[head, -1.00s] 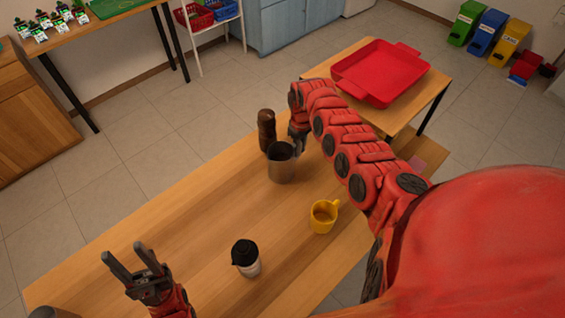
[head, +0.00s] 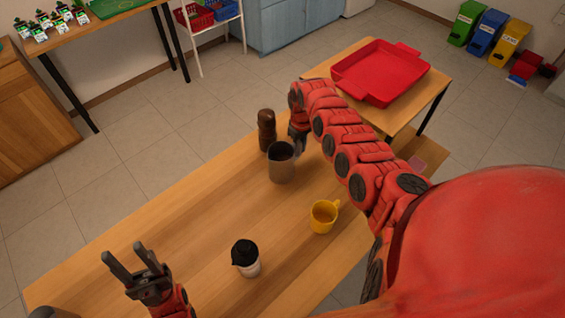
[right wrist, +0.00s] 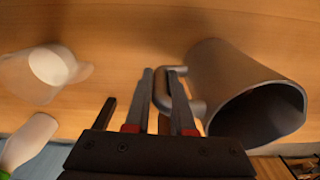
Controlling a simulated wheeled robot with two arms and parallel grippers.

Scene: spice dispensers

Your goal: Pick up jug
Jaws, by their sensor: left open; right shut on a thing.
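The jug is a grey metal vessel (head: 281,164) with a dark open top, upright at the far part of the wooden table. In the right wrist view the jug (right wrist: 235,85) is at the right, with its handle (right wrist: 165,90) between the fingers. My right gripper (head: 298,143) is at the jug's right side, shut on the handle; its fingers show in the right wrist view (right wrist: 162,100). Whether the jug's base touches the table is hard to tell. My left gripper (head: 133,262) is open and empty above the table's near left part.
A brown grinder (head: 266,130) stands close behind the jug. A yellow mug (head: 323,217) and a black-lidded white dispenser (head: 246,261) stand nearer. A red tray (head: 380,72) lies on the table beyond. The table's left middle (head: 190,210) is clear.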

